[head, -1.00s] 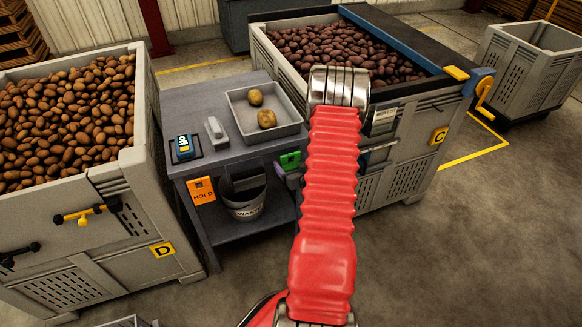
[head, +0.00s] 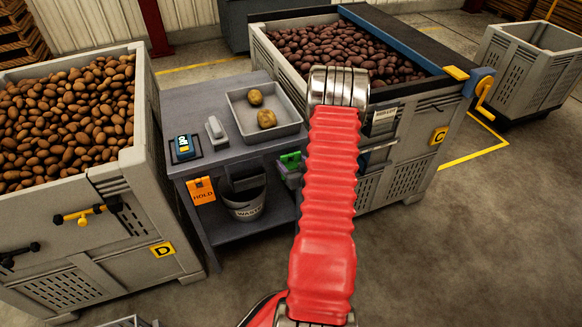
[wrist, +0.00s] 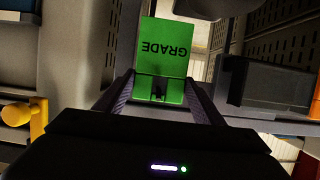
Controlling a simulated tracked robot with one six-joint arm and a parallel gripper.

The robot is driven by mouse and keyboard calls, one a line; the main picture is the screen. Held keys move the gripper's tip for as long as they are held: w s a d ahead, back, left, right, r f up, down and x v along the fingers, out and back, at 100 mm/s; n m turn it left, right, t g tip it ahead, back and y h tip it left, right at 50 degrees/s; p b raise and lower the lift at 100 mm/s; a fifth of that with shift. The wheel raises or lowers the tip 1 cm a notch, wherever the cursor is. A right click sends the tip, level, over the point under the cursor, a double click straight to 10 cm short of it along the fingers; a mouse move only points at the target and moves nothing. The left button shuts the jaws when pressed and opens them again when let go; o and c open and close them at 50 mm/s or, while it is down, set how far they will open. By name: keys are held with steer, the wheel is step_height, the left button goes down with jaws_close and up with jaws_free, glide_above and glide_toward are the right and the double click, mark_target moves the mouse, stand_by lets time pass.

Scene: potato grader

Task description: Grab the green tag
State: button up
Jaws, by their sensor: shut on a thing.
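The green tag (wrist: 163,47) reads GRADE, upside down in the wrist view. My gripper (wrist: 161,88) is shut on its near end, with one dark finger on each side. Most of the tag extends beyond the fingertips. In the head view, part of the green tag (head: 291,160) shows at the right side of the grey table. My red arm hides much of the area beside it, and my gripper cannot be made out clearly there.
The grey table (head: 185,98) carries a tray (head: 240,118) with two potatoes. An orange HOLD tag (head: 201,190) hangs at its front, near a waste bucket (head: 247,210). Potato-filled crates D (head: 150,190) and C (head: 405,165) flank it. Open floor lies at front right.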

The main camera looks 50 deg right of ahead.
steer(key=c, duration=0.3)
steer(key=shift+r, duration=0.1)
steer(key=shift+c, duration=0.2)
steer(key=shift+r, duration=0.45)
steer(key=shift+s+r, duration=0.2)
steer(key=shift+r, duration=0.05)
steer(key=s+a, duration=0.4)
steer(key=s, duration=0.3)
steer(key=s+a, duration=0.5)
steer(key=s, duration=0.3)
steer(key=shift+a, duration=0.1)
